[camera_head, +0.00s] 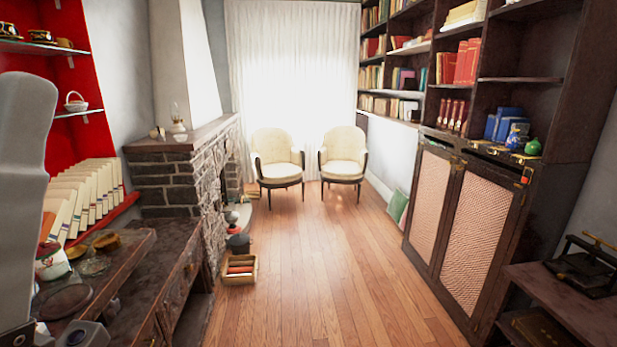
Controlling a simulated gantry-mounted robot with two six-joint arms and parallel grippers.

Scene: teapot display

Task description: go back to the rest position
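A pale grey link of my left arm fills the left edge of the head view, and a small grey metal part shows at the bottom left. I see no fingers of my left gripper. My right arm and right gripper are out of view. A white and red pot (52,262), perhaps a teapot, stands on the dark wooden sideboard (150,262), partly hidden by my arm. A small green pot (533,147) and a blue patterned one (517,136) stand on the right cabinet.
Glass dishes (93,266) and a row of books (90,195) are close on the left. A stone fireplace (165,170) stands behind. A bookcase with a mesh-door cabinet (475,215) lines the right. The wooden floor (315,270) is open up to two armchairs (277,160).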

